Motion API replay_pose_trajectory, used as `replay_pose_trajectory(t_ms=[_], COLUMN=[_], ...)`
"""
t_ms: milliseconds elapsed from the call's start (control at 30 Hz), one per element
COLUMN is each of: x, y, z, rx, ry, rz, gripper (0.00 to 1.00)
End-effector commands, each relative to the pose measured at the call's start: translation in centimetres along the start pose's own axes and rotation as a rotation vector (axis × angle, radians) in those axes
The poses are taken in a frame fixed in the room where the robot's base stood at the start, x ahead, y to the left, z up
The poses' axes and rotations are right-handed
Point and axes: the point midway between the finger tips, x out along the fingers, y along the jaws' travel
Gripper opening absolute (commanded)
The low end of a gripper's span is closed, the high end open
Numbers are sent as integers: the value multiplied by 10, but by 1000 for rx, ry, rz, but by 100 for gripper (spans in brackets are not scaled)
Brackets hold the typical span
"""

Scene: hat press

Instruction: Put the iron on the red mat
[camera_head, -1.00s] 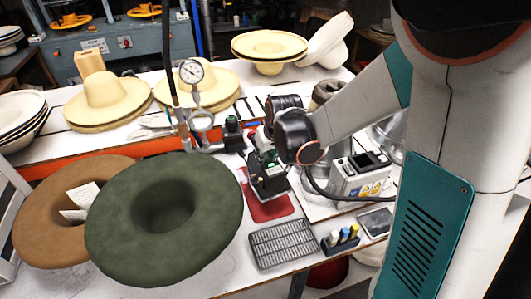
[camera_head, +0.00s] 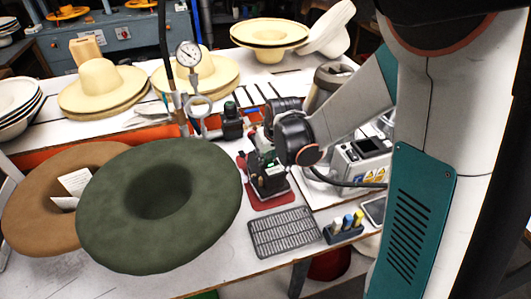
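The iron (camera_head: 268,181) is a dark, boxy body with a pale metal sole. It is upright over the red mat (camera_head: 272,203), and its sole hides much of the mat. Red shows in front of the sole and at its left. I cannot tell whether the sole touches the mat or is slightly above it. My gripper (camera_head: 265,161) comes down over the top of the iron from the upper right, at the end of my black wrist. It appears shut on the iron's upper part; the fingertips are largely hidden.
A grey slotted plate (camera_head: 283,232) and a small bottle holder (camera_head: 343,229) lie in front. A large green hat (camera_head: 160,240) and brown hat (camera_head: 35,215) fill the left. A control box (camera_head: 360,163) is at right; a gauge stand (camera_head: 188,54) stands behind.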

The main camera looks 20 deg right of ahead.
Motion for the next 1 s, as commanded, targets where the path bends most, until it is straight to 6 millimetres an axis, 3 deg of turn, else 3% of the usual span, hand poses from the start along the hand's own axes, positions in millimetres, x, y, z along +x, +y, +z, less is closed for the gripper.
replay_pose_trajectory(t_ms=[967,1000], x=[4,5], y=[0,0], z=[1,1], rx=[0,0], ry=[2,2], rz=[0,0], gripper=[0,24])
